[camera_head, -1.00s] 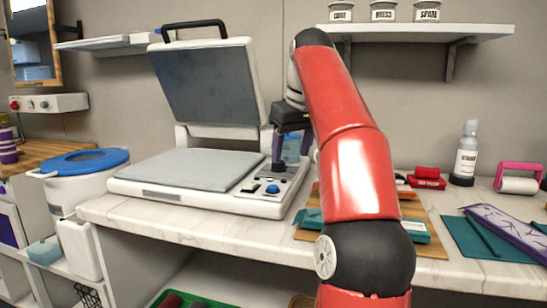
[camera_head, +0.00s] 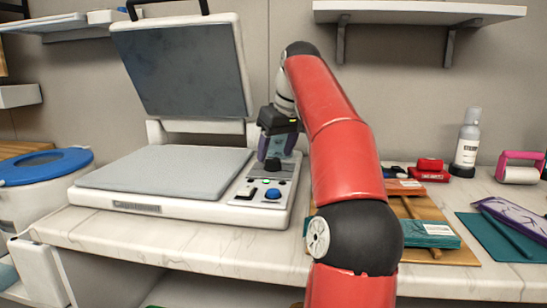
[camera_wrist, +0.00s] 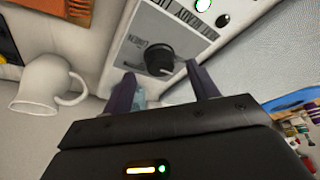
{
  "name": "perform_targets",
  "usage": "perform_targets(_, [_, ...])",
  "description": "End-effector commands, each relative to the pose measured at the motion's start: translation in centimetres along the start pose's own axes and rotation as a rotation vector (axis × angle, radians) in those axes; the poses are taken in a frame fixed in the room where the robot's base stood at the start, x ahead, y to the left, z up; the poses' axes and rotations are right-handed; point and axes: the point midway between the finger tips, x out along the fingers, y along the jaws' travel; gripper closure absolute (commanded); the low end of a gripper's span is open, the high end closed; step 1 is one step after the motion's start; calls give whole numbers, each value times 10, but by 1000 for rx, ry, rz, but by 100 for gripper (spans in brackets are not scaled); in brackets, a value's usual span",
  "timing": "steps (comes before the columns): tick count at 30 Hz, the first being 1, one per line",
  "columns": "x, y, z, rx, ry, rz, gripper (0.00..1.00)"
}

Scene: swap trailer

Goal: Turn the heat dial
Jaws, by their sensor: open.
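The heat press (camera_head: 165,185) stands on the counter with its lid raised. Its control panel at the right front carries a black round dial (camera_head: 273,164), a blue button (camera_head: 273,193), a green light and a switch. The wrist view shows the dial (camera_wrist: 160,60) close up, on a grey panel with printed lettering. My gripper (camera_head: 276,149) points down at the panel, just above the dial. In the wrist view its purple fingers (camera_wrist: 160,72) are open, one on each side of the dial. The right finger is very near the dial; I cannot tell whether it touches.
The raised lid (camera_head: 182,65) is left of my arm. A wooden board (camera_head: 425,215) with teal packs lies to the right, near a spray bottle (camera_head: 467,143) and a pink roller (camera_head: 519,168). A white mug (camera_wrist: 45,86) shows in the wrist view.

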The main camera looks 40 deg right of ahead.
Motion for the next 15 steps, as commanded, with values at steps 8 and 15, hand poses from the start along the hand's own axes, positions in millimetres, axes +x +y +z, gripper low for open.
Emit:
perform_targets(8, [22,0,0,0,2,1,41])
perform_targets(15, [22,0,0,0,2,1,41])
